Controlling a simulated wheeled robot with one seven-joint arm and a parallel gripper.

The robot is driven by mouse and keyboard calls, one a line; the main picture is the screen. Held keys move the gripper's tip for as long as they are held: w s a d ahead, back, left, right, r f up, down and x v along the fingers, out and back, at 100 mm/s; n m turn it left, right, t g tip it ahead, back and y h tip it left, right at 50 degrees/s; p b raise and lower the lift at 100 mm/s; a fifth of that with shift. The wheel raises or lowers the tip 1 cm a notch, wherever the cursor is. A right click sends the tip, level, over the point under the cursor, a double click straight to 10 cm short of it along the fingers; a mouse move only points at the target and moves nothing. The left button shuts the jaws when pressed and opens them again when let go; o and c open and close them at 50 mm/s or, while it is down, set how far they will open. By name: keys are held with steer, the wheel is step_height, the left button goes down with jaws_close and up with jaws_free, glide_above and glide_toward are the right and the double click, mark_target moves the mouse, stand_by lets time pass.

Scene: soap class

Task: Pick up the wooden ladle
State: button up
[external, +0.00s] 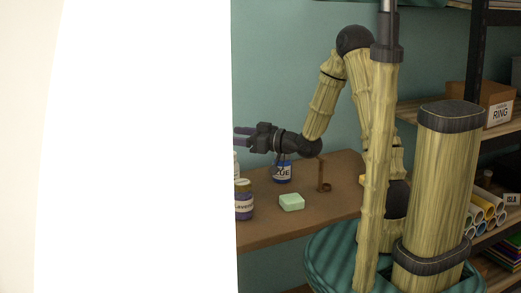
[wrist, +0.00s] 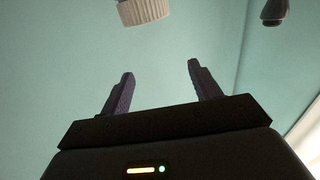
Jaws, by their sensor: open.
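The wooden ladle (external: 321,175) is brown and stands upright on the wooden table, its small bowl end low against the table top. It lies to the right of and below my gripper (external: 236,135), apart from it. In the external view my gripper points left above the table, with its fingertips near the edge of a large white area. In the wrist view my gripper (wrist: 158,78) is open, its two dark fingers spread with nothing between them. The ladle is not in the wrist view.
On the table (external: 270,233) are a pale green soap bar (external: 291,202), a blue labelled can (external: 282,173) and a purple labelled jar (external: 243,207). Shelves with a cardboard box (external: 490,100) and rolled tubes (external: 485,212) stand at the right. A white surface blocks the left side.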

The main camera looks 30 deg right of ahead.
steer(key=c, duration=0.5)
